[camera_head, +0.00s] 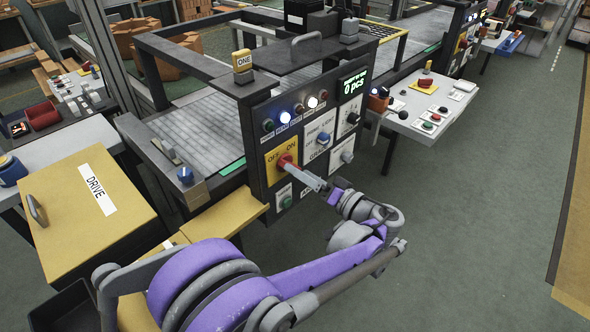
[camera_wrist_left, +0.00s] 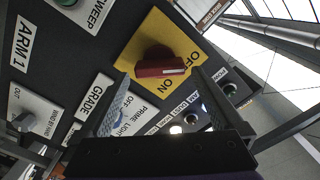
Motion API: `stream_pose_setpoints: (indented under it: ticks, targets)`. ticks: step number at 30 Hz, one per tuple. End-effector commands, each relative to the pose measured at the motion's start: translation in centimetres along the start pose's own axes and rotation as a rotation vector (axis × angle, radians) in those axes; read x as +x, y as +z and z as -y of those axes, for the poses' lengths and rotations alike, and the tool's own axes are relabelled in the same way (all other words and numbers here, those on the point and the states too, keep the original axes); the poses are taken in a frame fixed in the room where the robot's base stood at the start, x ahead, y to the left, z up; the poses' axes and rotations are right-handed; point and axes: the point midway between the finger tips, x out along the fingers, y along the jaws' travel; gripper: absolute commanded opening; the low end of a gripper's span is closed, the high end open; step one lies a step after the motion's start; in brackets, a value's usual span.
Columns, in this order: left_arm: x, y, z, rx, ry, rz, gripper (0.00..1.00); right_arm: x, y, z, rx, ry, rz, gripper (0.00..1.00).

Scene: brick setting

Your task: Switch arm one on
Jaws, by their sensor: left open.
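The red rotary switch (camera_head: 285,161) sits on a yellow OFF/ON plate (camera_head: 272,166) on the dark control panel (camera_head: 258,130). A yellow ONE block (camera_head: 242,61) stands on top of that machine. My left gripper (camera_head: 307,175) is at the front of the switch, open. In the left wrist view the red switch (camera_wrist_left: 160,64) lies just beyond and between the two open fingertips (camera_wrist_left: 162,78). An ARM 1 label (camera_wrist_left: 22,44) shows on the panel there. My right gripper is not in view.
A yellow DRIVE box (camera_head: 90,215) stands at left. A grey side table (camera_head: 430,105) is at right. The floor at right is clear.

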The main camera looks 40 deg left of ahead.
Motion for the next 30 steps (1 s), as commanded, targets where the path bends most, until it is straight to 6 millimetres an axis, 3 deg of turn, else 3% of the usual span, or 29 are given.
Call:
stream_pose_setpoints:
  ticks: [6, 17, 27, 29, 30]
  targets:
    - [2.6, 0.0, 0.0, 0.0, -0.001, 0.001, 1.0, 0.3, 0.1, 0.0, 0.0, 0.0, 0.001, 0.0]
    - [3.2, 0.0, 0.0, 0.001, 0.002, 0.0, 1.0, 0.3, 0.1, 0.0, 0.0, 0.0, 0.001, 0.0]
    - [3.1, 0.0, 0.0, 0.001, 0.002, 0.0, 0.41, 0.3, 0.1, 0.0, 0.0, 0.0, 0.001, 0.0]
    - [3.1, 0.0, 0.0, 0.001, 0.002, 0.0, 0.3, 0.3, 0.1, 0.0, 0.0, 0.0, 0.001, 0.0]
    - [3.1, 0.0, 0.0, 0.001, 0.002, 0.0, 0.29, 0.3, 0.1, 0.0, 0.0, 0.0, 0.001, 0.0]
